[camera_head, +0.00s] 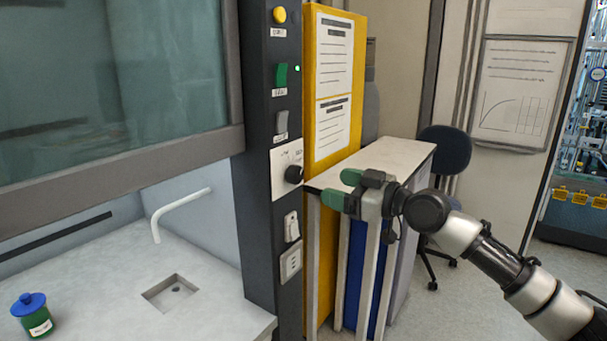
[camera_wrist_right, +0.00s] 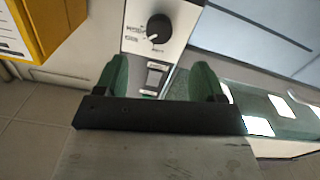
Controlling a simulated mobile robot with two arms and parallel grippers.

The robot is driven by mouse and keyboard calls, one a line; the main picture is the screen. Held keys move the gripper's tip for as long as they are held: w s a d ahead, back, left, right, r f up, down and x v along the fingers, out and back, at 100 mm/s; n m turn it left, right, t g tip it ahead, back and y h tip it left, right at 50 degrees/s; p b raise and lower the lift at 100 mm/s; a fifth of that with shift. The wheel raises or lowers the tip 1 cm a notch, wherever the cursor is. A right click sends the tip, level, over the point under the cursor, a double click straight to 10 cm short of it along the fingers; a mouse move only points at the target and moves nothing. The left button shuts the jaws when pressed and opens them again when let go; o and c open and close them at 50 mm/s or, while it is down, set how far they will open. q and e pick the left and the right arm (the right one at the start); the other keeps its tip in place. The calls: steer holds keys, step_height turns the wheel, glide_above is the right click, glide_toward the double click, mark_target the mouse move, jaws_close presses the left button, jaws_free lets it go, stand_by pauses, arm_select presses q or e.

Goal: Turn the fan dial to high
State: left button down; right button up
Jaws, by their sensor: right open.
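The fan dial (camera_head: 294,174) is a round black knob on a white plate (camera_head: 281,158) on the dark post of the fume hood. In the right wrist view the dial (camera_wrist_right: 159,27) sits beyond the fingertips, near the top, with a white pointer mark on it and small labels around it that are too blurred to read. My right gripper (camera_head: 342,188) has green fingers and is open and empty, to the right of the dial and apart from it. In the wrist view the gripper (camera_wrist_right: 159,85) has its fingers spread wide. My left gripper is not in view.
The post also carries a yellow button (camera_head: 279,15), a green switch (camera_head: 281,75), a grey switch (camera_head: 282,124) and sockets (camera_head: 291,262). A yellow panel with papers (camera_head: 335,80) and a cabinet (camera_head: 390,160) stand beside it. A green jar (camera_head: 35,318) stands on the hood worktop.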

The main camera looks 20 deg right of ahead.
mark_target(299, 177)
steer(key=p+x, duration=0.2)
steer(key=x, duration=0.6)
steer(key=shift+w+a+p, duration=0.15)
steer(key=shift+w+p, duration=0.1)
steer(key=shift+p, duration=0.05)
steer(key=shift+w+a, duration=0.2)
steer(key=shift+w, duration=0.05)
steer(key=shift+c, duration=0.4)
steer(key=c, duration=0.8)
steer(key=shift+c, duration=0.2)
steer(key=shift+m, duration=0.4)
steer(key=m+p, duration=0.1)
steer(key=m, duration=0.1)
steer(key=shift+m, duration=0.4)
steer(key=m+p, duration=0.2)
steer(key=m, duration=0.3)
steer(key=shift+m, duration=0.3)
